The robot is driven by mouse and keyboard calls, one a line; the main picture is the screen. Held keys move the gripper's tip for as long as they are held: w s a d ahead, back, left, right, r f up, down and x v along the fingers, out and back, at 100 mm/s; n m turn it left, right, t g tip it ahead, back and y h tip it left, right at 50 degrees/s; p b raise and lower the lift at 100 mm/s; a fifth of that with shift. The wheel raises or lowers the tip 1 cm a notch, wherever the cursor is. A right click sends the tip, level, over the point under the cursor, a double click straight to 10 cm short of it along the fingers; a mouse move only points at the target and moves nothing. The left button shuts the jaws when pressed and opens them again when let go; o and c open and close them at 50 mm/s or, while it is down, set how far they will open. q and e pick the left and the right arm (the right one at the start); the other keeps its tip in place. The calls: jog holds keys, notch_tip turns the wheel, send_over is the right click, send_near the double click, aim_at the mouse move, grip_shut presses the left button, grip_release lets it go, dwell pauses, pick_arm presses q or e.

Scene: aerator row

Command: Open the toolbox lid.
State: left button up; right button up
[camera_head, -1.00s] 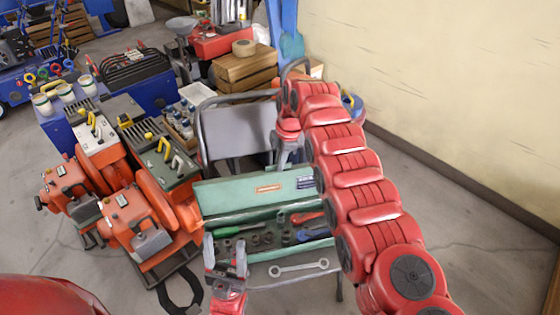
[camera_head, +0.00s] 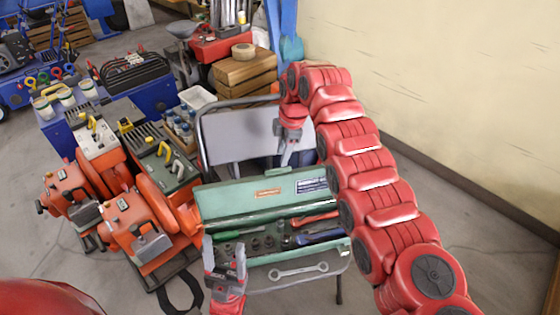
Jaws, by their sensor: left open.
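The green toolbox (camera_head: 318,254) sits on a grey seat with its lid (camera_head: 235,200) raised and leaning back. The open inside shows a green-handled screwdriver (camera_head: 240,233), dark sockets and red- and blue-handled tools. My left gripper (camera_head: 226,258) is at the box's front left corner, fingers pointing up and apart, with nothing seen between them. My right gripper (camera_head: 287,153) hangs pointing down above and behind the lid's top edge, apart from it in the picture. Its finger gap is too small to make out.
A wrench (camera_head: 298,271) lies in front of the toolbox. The grey chair back (camera_head: 230,135) stands behind the lid. Orange machines (camera_head: 135,225) crowd close on the left. A wooden crate (camera_head: 245,75) is farther back. The floor at right is bare by the wall.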

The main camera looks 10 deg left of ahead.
notch_tip(320, 180, up, 11)
jog(key=d+p, duration=0.1)
jog(key=d, duration=0.1)
jog(key=shift+s, duration=0.4)
